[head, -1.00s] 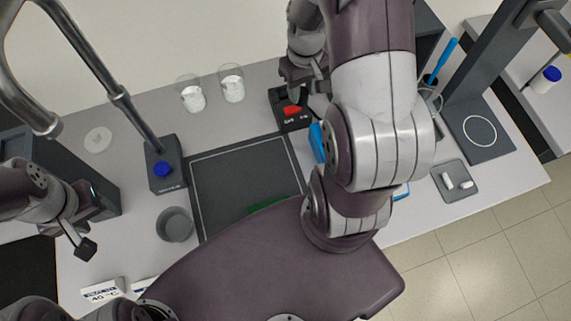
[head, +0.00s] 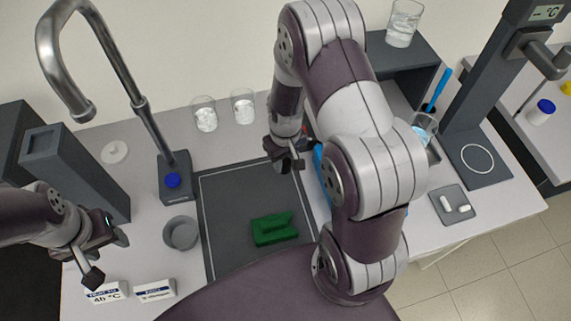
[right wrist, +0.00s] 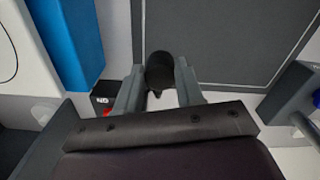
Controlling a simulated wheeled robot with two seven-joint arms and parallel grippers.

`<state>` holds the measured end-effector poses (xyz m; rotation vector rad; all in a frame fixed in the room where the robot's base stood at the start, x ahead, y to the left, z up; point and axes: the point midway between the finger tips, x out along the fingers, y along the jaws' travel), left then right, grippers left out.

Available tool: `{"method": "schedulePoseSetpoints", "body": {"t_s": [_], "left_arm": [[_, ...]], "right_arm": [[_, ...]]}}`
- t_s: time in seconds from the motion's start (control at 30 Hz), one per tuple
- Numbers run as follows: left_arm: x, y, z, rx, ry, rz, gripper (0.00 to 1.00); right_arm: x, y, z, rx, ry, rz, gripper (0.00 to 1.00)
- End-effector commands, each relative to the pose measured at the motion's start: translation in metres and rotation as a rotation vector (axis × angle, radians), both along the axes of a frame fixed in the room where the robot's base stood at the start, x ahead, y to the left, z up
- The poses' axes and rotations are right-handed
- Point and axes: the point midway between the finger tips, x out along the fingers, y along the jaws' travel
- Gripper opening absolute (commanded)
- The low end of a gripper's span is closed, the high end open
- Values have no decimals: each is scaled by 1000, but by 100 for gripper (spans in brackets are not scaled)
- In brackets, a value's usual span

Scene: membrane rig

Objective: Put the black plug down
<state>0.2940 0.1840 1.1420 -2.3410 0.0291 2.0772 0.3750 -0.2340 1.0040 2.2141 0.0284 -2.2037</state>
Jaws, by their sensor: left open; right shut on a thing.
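My right gripper (head: 286,164) is above the upper right edge of the dark mat (head: 228,217) in the head view. In the right wrist view, its fingers (right wrist: 160,90) are shut on the black plug (right wrist: 160,68), a dark rounded piece held between them. In the head view I cannot tell the plug apart from the dark fingers. Whether the plug touches the surface below is not clear. My left gripper (head: 106,258) is open and empty at the left, above the table near the small white label signs.
A green block (head: 273,229) lies on the mat; the mat's left part is clear. A grey cup (head: 181,233), a tap (head: 173,178) and two glasses (head: 205,116) (head: 243,107) stand nearby. A red-switch box (right wrist: 104,100) and a blue object (right wrist: 72,40) are close to the right gripper.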

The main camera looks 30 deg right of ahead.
Motion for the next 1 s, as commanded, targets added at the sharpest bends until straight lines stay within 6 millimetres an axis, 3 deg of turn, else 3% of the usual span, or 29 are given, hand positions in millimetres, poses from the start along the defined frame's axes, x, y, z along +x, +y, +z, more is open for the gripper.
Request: {"method": "schedulePoseSetpoints", "body": {"t_s": [0.2, 0.57, 0.6, 0.67, 1.0], "left_arm": [[0, 0, 10, 0, 0, 0, 52], [0, 0, 6, 0, 0, 0, 52], [0, 0, 6, 0, 0, 0, 52], [0, 0, 7, 0, 0, 0, 52], [0, 0, 11, 0, 0, 0, 52]], "right_arm": [[-2, 0, -33, 1, 5, -1, 0], [-1, 0, -39, 0, 2, 0, 0], [-1, 0, -39, 0, 2, 0, 43], [-1, 0, -38, 0, 2, 0, 62], [-1, 0, -32, 0, 2, 0, 62]]}}
